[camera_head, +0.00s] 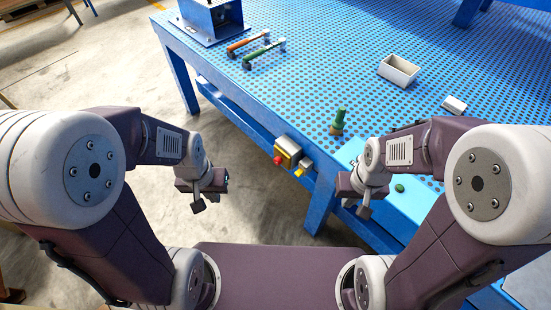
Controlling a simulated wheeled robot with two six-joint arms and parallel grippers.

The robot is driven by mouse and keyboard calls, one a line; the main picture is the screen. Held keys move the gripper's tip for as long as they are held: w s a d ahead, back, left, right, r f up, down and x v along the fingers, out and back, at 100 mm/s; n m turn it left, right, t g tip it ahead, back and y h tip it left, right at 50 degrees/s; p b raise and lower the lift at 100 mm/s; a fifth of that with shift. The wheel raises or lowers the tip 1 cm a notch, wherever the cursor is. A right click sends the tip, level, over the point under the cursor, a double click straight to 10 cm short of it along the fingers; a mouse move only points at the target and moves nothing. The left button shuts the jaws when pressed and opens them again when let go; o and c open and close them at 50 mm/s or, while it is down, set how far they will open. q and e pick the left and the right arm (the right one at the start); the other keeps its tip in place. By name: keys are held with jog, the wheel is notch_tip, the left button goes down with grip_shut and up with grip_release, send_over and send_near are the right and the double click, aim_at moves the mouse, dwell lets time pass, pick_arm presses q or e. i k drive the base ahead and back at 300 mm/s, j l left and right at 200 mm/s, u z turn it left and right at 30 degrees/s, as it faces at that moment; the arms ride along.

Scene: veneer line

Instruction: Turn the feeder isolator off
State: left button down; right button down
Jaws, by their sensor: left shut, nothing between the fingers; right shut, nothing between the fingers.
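A small grey and yellow control box (287,147) is mounted on the front edge of the blue table. A red button (277,160) sits on its left part and a yellow handle (303,167) on its right part. This looks like the feeder isolator; I cannot read its position or any label. My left gripper (206,202) is shut and empty, over the floor to the left of the box and apart from it. My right gripper (357,207) is shut and empty, to the right of the box near the table's front edge, apart from it.
The blue perforated table (330,60) carries an orange-handled tool (247,43), a green-handled tool (264,53), a white bin (399,71), a green upright item (338,122) and a small white block (454,104). Open floor (130,75) lies to the left.

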aim_at(277, 160)
jog(key=i+j+u, duration=0.2)
jog(key=u, duration=0.15)
jog(key=i+j+u, duration=0.1)
jog(key=i+u, duration=0.3)
